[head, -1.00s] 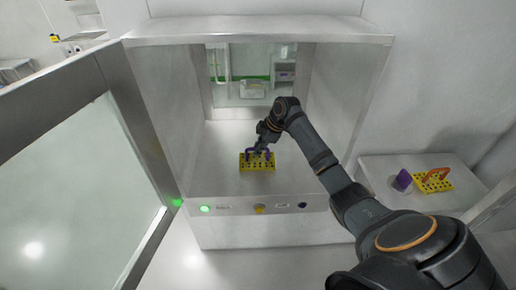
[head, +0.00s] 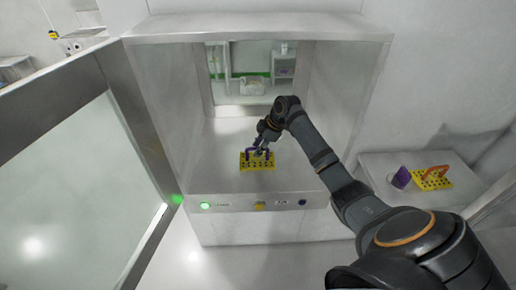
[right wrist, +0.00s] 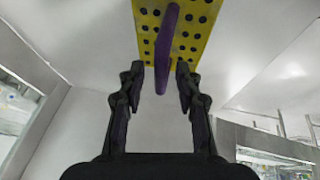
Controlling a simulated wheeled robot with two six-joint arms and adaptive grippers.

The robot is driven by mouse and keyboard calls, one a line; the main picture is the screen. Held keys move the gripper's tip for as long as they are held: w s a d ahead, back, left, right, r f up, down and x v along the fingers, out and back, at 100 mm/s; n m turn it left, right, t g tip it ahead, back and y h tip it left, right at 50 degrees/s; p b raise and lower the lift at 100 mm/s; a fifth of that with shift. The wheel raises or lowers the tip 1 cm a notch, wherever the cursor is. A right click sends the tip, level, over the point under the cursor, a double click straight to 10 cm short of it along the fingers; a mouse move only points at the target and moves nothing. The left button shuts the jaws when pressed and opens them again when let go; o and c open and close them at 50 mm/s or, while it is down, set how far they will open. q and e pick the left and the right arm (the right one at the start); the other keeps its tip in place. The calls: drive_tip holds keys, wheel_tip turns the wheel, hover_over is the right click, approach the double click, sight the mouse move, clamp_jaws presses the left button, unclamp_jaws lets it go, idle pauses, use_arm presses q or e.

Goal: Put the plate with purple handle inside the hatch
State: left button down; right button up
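The yellow perforated plate (head: 246,165) with its purple handle (head: 249,152) sits on the floor of the open hatch (head: 215,177), near the front. My right gripper (head: 262,147) is at the handle inside the hatch. In the right wrist view, the fingers of the right gripper (right wrist: 160,80) stand apart on either side of the purple handle (right wrist: 167,45), with gaps on both sides. The yellow plate (right wrist: 203,35) is at the top of that view. My left gripper is not in view.
The hatch door (head: 60,190) stands open at the left. A second yellow plate with an orange handle (head: 432,179) and a purple piece (head: 400,178) are on the side table (head: 415,210) at the right. A window is in the hatch's back wall.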

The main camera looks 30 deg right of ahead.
drive_tip(key=b+v, duration=0.1)
drive_tip(key=v, duration=1)
drive_tip(key=shift+r+b, duration=0.25)
drive_tip(key=shift+b, duration=0.1)
drive_tip(key=shift+s+f, duration=0.15)
drive_tip(key=shift+s, duration=0.05)
